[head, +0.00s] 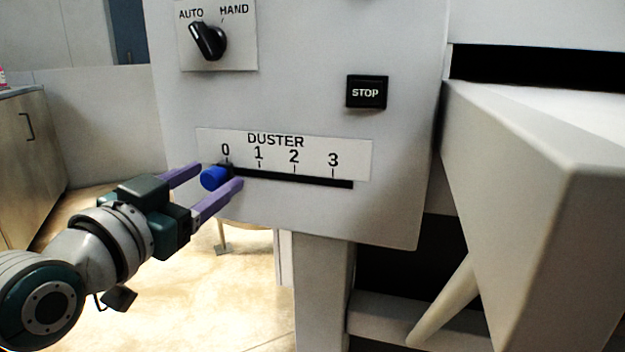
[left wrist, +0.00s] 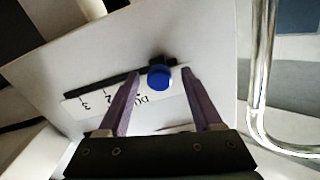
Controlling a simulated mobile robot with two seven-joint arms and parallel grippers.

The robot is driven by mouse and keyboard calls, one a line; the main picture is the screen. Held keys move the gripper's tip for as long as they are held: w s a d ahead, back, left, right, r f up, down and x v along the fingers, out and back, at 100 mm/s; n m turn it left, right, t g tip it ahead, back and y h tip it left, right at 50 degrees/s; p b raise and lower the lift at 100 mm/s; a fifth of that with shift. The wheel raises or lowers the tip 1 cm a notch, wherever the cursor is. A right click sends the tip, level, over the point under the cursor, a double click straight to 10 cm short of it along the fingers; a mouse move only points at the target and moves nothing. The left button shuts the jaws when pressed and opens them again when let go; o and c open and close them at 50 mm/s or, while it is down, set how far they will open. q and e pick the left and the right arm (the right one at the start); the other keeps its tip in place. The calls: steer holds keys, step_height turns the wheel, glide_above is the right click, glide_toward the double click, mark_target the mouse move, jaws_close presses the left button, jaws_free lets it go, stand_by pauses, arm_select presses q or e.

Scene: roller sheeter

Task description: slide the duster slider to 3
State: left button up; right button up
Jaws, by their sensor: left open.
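The duster slider is a blue knob (head: 214,178) at the 0 end of a black horizontal slot (head: 300,180). The slot runs right under a white DUSTER label (head: 350,150) marked 0, 1, 2 and 3. My left gripper (head: 213,177) is open, with its purple fingers on either side of the knob. In the left wrist view the blue knob (left wrist: 159,77) sits between the two fingertips (left wrist: 161,78), with gaps visible. I cannot tell how deep the fingers reach around it. My right gripper is not in view.
Above the slider, the grey panel carries a black AUTO/HAND selector (head: 208,41) and a black STOP button (head: 366,92). A large pale machine part (head: 540,170) juts out at the right. A shiny metal tube (left wrist: 262,80) shows at the right of the wrist view.

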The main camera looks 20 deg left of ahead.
arm_select(q)
steer(key=shift+w, duration=0.7)
jaws_close()
stand_by(1.0)
